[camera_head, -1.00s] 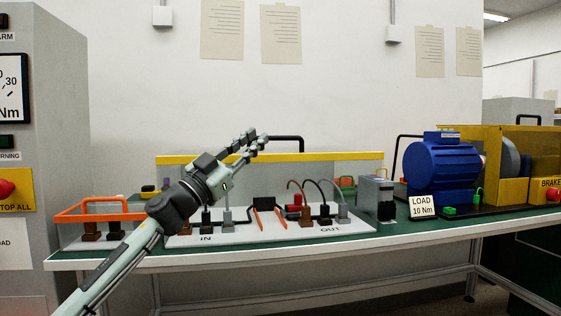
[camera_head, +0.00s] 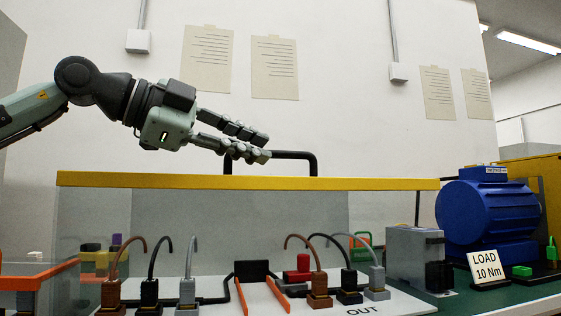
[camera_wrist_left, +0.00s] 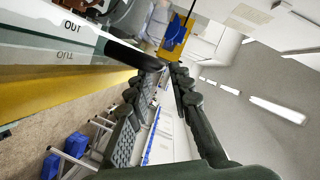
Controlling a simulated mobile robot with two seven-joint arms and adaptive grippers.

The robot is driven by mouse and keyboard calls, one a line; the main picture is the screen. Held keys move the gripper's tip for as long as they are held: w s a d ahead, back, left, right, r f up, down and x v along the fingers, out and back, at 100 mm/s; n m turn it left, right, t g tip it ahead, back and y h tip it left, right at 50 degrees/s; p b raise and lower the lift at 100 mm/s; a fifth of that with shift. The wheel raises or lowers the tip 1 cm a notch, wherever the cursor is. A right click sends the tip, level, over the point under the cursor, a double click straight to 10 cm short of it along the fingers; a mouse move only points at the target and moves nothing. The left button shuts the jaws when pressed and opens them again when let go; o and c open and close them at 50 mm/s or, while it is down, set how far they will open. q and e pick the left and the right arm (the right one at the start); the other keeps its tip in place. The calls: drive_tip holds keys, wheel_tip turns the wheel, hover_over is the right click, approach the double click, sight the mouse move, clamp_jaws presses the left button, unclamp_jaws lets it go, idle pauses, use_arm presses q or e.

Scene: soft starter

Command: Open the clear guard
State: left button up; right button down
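In the left wrist view, the handle's end is near the fingertips (camera_wrist_left: 167,72). My right gripper is not in view.
A grey box (camera_head: 415,255), a blue motor (camera_head: 487,215) and a load sign (camera_head: 486,267) are at the right. An orange-railed case (camera_head: 30,283) is at lower left.

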sight(282, 155)
use_arm(q)
drive_tip(key=x, duration=0.5)
drive_tip(key=shift+w+d, duration=0.2)
drive_tip(key=shift+d, duration=0.15)
clamp_jaws()
